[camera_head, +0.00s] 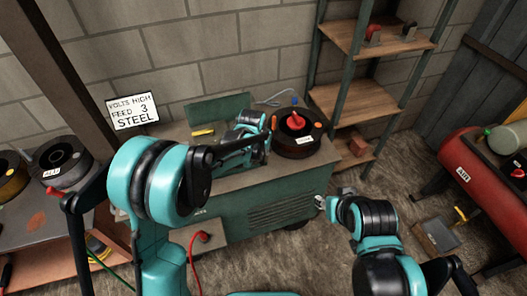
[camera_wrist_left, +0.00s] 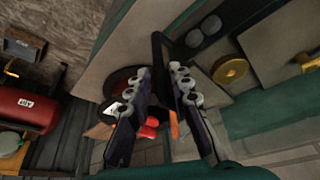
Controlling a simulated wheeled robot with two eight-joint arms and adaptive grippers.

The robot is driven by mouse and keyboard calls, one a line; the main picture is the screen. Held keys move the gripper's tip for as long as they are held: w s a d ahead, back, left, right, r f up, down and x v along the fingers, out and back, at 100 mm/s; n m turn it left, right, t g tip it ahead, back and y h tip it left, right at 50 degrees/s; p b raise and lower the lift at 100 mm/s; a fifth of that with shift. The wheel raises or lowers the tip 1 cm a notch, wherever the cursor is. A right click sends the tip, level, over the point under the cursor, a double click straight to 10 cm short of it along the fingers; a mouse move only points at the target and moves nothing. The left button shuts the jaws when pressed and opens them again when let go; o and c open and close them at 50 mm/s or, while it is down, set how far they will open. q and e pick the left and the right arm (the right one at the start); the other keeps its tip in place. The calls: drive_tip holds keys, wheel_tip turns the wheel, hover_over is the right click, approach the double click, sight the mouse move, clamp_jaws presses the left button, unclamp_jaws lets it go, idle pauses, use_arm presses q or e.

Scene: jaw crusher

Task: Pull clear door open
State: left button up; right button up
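I cannot make out the clear pane itself. A thin dark bar (camera_wrist_left: 156,48), perhaps the door's frame, runs beside the round-knobbed mechanism in the left wrist view. My left gripper (camera_wrist_left: 162,72) has its fingertips apart, with the bar between or just behind them; contact cannot be told. In the head view my left gripper (camera_head: 256,128) is over the green machine (camera_head: 270,212), left of the wire spool (camera_head: 294,145) with a red hub, and partly hidden by my arm. My right gripper (camera_head: 320,202) is in front of the machine's right side, its fingers too small to read.
A shelf (camera_head: 335,102) stands behind the machine at the right. A red air tank (camera_head: 480,175) is at the far right. A bench (camera_head: 30,225) with spools is at the left. A sign (camera_head: 133,111) leans at the back.

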use_arm(q)
drive_tip(key=shift+w+f, duration=0.15)
drive_tip(key=shift+f, duration=0.4)
use_arm(e)
drive_tip(key=shift+s+f, duration=0.1)
use_arm(q)
clamp_jaws()
use_arm(e)
drive_tip(key=shift+a, duration=0.1)
